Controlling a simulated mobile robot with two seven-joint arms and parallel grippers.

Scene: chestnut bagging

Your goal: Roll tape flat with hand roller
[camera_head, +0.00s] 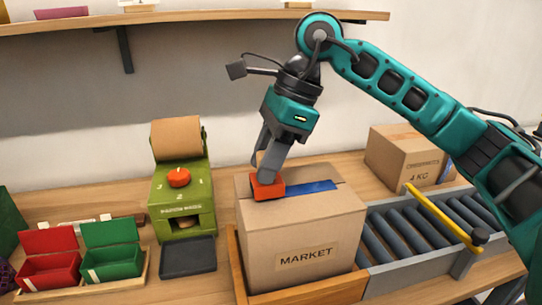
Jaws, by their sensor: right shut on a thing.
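A cardboard box (295,228) marked MARKET stands upright in a wooden frame (325,292) on the bench. A strip of blue tape (313,187) lies across its top, running right from an orange-red block-shaped tool, which looks like the hand roller (268,189). My right gripper (266,168) comes down from above and is shut on this tool. The tool is at the box top, at the left end of the visible tape. Its underside and any tape beneath it are hidden. My left gripper is not in view.
A roller conveyor (372,243) with a yellow bar (437,213) lies right of the box. Another carton (395,165) stands behind it. A green machine (165,190) with an orange knob, a dark tray (188,257), and red (45,268) and green bins (112,262) stand left. A shelf (200,18) runs above.

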